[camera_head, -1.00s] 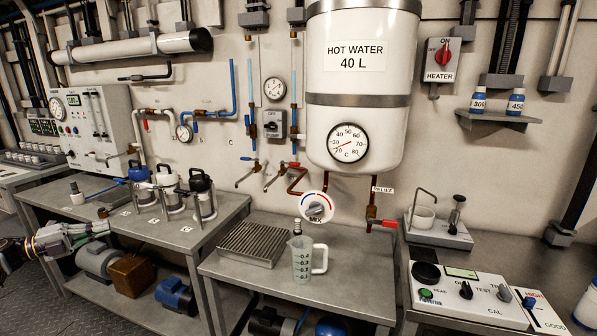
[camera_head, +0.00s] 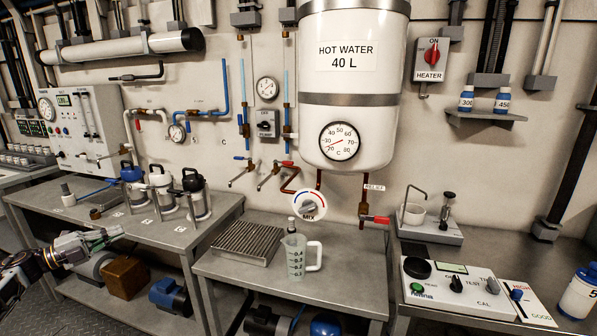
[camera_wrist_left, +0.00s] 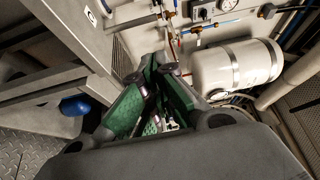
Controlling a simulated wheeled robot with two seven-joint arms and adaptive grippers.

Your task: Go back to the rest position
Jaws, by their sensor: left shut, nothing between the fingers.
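My left gripper (camera_head: 108,236) comes in from the left edge in the head view, in front of the left bench. It is shut and empty, and it touches nothing that I can see. In the left wrist view its green-padded fingers (camera_wrist_left: 155,68) are together, with the benches and the white tank beyond them. My right gripper is not in view.
The left bench (camera_head: 180,236) bears several small pumps or flasks. The middle bench (camera_head: 225,275) bears a slatted drain tray (camera_head: 246,230) and a measuring jug (camera_head: 296,258). A hot water tank (camera_head: 350,100) hangs above. A test panel (camera_head: 450,288) stands at right.

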